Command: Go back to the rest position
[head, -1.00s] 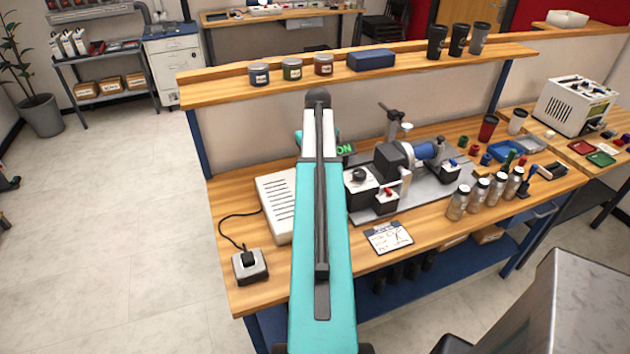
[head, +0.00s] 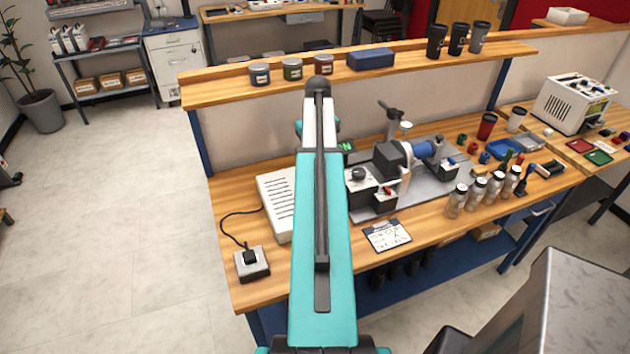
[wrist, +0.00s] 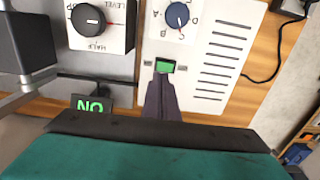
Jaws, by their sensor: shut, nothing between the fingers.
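My gripper (wrist: 161,92) shows in the wrist view with its dark fingers shut and nothing between them. The fingertips appear just below a lit green switch (wrist: 165,66) on the white control box (wrist: 225,60); I cannot tell whether they touch it. In the head view my teal arm reaches over the bench and hides the gripper, part of the control box (head: 275,205) and most of the sign (head: 346,146).
The laser marker fixture (head: 425,185) stands right of my arm, with several glass jars (head: 478,189) near it. A clipboard (head: 387,235) and a corded switch box (head: 251,264) lie at the front. A raised shelf (head: 220,82) with cans and cups runs behind. Floor at left is clear.

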